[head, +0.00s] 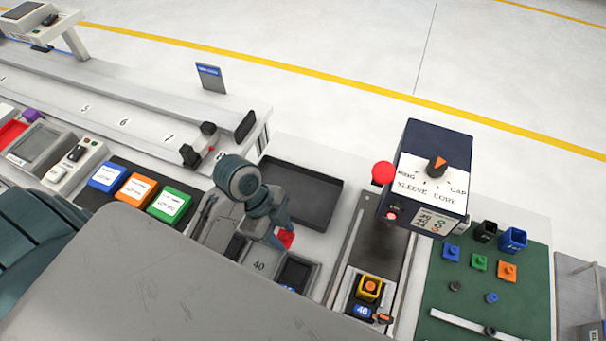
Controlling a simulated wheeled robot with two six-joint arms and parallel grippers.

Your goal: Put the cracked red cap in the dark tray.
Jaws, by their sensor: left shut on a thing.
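The red cap (288,237) is a small red piece at the fingertips of my left gripper (279,241). The gripper is shut on it, and its fingers hide part of it. No crack can be made out at this size. The dark tray (318,213) is a wide, shallow, empty rectangular tray behind and above the gripper in the head view. The cap shows just below the tray's near edge, apart from its floor. Its height over the bench is hard to tell. My right gripper is not in view.
A navy dial box (436,140) with a red ball (383,172) stands right of the tray. Small bins (295,272) lie below the gripper. A yellow part (369,288) sits in a fixture. A green mat (470,298) holds several coloured parts. Blue, orange and green boxes (137,188) stand left.

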